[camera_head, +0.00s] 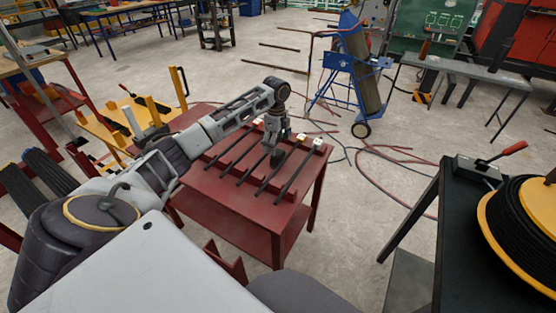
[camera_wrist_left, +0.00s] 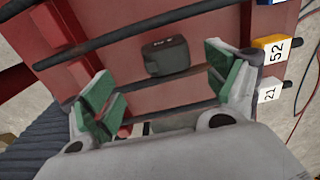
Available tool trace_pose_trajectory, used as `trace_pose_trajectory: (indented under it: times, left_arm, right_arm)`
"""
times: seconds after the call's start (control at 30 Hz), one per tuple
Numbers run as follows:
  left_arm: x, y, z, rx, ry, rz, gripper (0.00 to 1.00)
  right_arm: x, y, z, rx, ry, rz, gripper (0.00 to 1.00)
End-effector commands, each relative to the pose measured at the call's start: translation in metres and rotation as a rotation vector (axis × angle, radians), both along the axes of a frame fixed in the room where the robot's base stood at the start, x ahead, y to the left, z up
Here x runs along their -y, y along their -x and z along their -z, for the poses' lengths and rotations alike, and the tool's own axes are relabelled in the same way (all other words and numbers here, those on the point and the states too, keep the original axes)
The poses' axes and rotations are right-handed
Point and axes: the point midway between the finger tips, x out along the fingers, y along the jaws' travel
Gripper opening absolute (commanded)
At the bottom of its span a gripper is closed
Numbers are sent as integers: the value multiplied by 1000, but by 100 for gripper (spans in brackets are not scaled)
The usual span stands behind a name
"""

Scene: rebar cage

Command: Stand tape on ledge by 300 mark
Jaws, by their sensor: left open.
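The tape (camera_wrist_left: 166,57), a small dark grey-green block-like case, lies on the red table top between two dark bars in the left wrist view. My left gripper (camera_wrist_left: 163,80) is open, its green-padded fingers to either side of the tape and apart from it. In the head view my left gripper (camera_head: 275,138) hangs over the red table (camera_head: 225,182), where it and its arm partly cover the bars and the tape is hard to make out. I cannot make out a ledge or a 300 mark. My right gripper is not in view.
Several dark bars (camera_head: 294,173) lie across the table with tags at their far ends, one reading 52 (camera_wrist_left: 275,51) and one 21 (camera_wrist_left: 270,91). A blue cylinder trolley (camera_head: 350,65) stands beyond. A black bench (camera_head: 455,235) with a cable reel (camera_head: 525,225) is at right.

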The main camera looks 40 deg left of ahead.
Motion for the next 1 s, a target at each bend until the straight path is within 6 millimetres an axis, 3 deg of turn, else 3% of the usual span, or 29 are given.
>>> trace_pose_trajectory:
  times: [0.3, 0.77, 1.0]
  left_arm:
    - [0, 0, 36, -1, -1, 1, 88]
    - [0, -1, 40, 0, 0, 1, 88]
    - [-1, -4, 57, -2, 0, -1, 88]
  right_arm:
    - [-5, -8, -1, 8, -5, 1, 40]
    - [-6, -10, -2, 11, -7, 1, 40]
    - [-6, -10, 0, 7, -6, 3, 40]
